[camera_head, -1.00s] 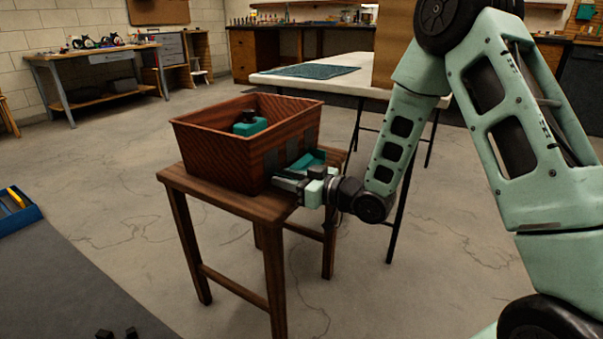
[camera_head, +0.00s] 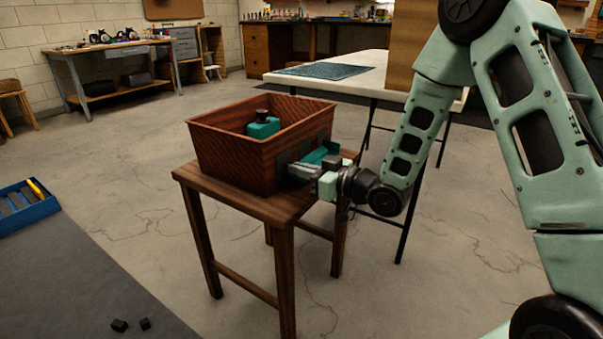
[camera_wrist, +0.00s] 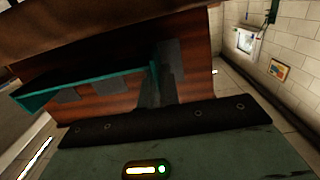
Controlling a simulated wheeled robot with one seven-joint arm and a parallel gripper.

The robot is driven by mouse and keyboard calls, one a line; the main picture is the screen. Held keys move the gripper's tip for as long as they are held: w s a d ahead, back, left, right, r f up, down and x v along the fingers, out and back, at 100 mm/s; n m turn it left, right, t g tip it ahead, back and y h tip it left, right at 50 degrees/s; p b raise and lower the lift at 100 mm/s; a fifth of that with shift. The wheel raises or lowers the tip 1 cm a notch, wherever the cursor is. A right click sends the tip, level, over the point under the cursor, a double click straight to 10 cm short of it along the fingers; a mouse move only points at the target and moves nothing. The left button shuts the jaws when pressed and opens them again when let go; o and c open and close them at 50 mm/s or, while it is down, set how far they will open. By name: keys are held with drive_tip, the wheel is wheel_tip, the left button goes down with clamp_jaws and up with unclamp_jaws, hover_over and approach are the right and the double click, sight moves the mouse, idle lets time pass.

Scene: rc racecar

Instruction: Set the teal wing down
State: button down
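The teal wing (camera_head: 318,154) is at the right outer side of the wooden bin (camera_head: 225,150), low near the stool top. In the wrist view the wing (camera_wrist: 85,88) runs left from my fingers, alongside the bin's wall. My gripper (camera_head: 300,170) appears closed on one end of it; the fingers (camera_wrist: 160,88) show dark and close together in the wrist view. Whether the wing's underside touches the stool is hidden.
The bin stands on a wooden stool (camera_head: 235,200) and holds a teal block with a dark knob (camera_head: 263,126). A white table (camera_head: 375,75) stands behind. A blue tray (camera_head: 25,208) and two small dark pieces (camera_head: 120,325) lie at left.

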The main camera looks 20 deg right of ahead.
drive_tip(key=r, duration=0.1)
drive_tip(key=r+p, duration=0.1)
drive_tip(key=r, duration=0.2)
drive_tip(key=shift+s+d+r+p, duration=0.1)
drive_tip(key=shift+s+d+p, duration=0.2)
drive_tip(key=shift+p, duration=0.1)
drive_tip(key=f+p+v, duration=0.1)
drive_tip(key=p+v, duration=1)
drive_tip(key=v, duration=0.8)
drive_tip(key=w+a+f+m+t+h, duration=0.3)
drive_tip(key=w+f+m+h, duration=0.4)
drive_tip(key=w+f+h, duration=0.45)
drive_tip(key=s+r+p, duration=0.4)
drive_tip(key=r+p, duration=0.7)
drive_tip(key=p, duration=0.2)
drive_tip(key=s+r+y+p, duration=0.1)
drive_tip(key=s+r+p, duration=0.4)
drive_tip(key=r+p, duration=0.6)
drive_tip(key=shift+s+d+r+p, duration=0.2)
drive_tip(key=shift+r+p, duration=0.1)
drive_tip(key=shift+p, duration=0.6)
drive_tip(key=shift+d+f, duration=0.1)
drive_tip(key=shift+f, duration=0.05)
